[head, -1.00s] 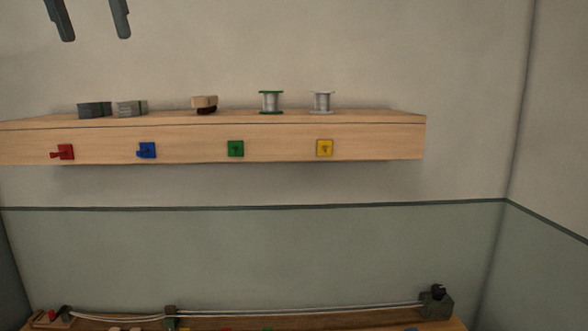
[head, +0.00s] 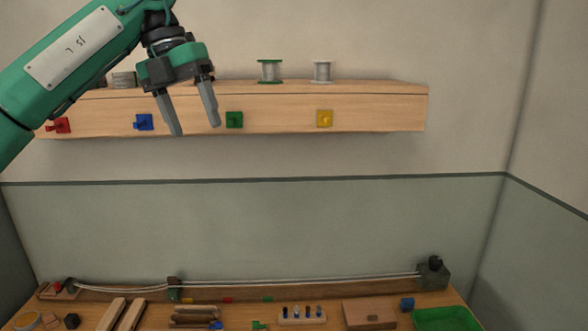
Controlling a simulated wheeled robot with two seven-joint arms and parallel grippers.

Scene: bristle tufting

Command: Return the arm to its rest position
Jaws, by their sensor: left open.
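My left gripper (head: 196,119) is open and empty, with its two grey fingers pointing down in front of the wooden shelf (head: 380,115). Its green arm comes in from the upper left and hides part of the shelf's left end. The fingers show between the blue hook (head: 144,122) and the green hook (head: 234,119) on the shelf front. I cannot tell how far the fingers are from the shelf. My right gripper is not in view.
A green-rimmed spool (head: 270,71) and a grey spool (head: 322,71) stand on the shelf. Red (head: 59,125) and yellow (head: 325,118) hooks are on its front.

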